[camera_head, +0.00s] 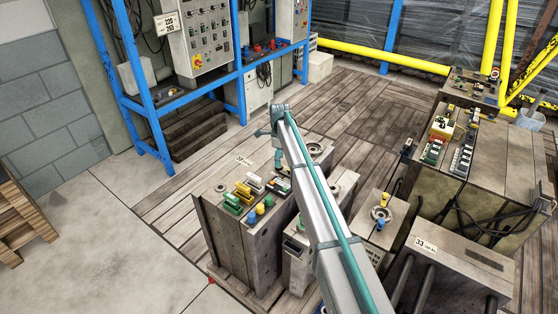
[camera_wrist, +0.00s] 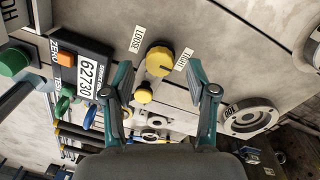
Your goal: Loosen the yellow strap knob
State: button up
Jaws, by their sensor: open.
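The yellow strap knob (camera_wrist: 158,58) is a round, ridged knob in the upper middle of the wrist view. A LOOSE label (camera_wrist: 136,39) is at its left and a TIGHT label (camera_wrist: 185,60) at its right. A dark mark on the knob lies on its right side, nearer TIGHT. My gripper (camera_wrist: 158,70) is open and empty, with one teal-and-grey finger on each side of the knob and a gap to both. I cannot tell the height of the fingertips above it. In the head view the end of my arm hangs over the block's top; I cannot tell which yellow knob there is this one.
A smaller yellow knob (camera_wrist: 143,93) sits just below the strap knob, between the fingers. A black box with the 62730 label (camera_wrist: 89,78) is close to the left finger. A round metal ring (camera_wrist: 248,117) is at right. The block (camera_head: 232,232) carries several coloured handles.

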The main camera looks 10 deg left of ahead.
jog(key=shift+f, duration=0.8)
jog(key=shift+c, duration=0.4)
grip_shut()
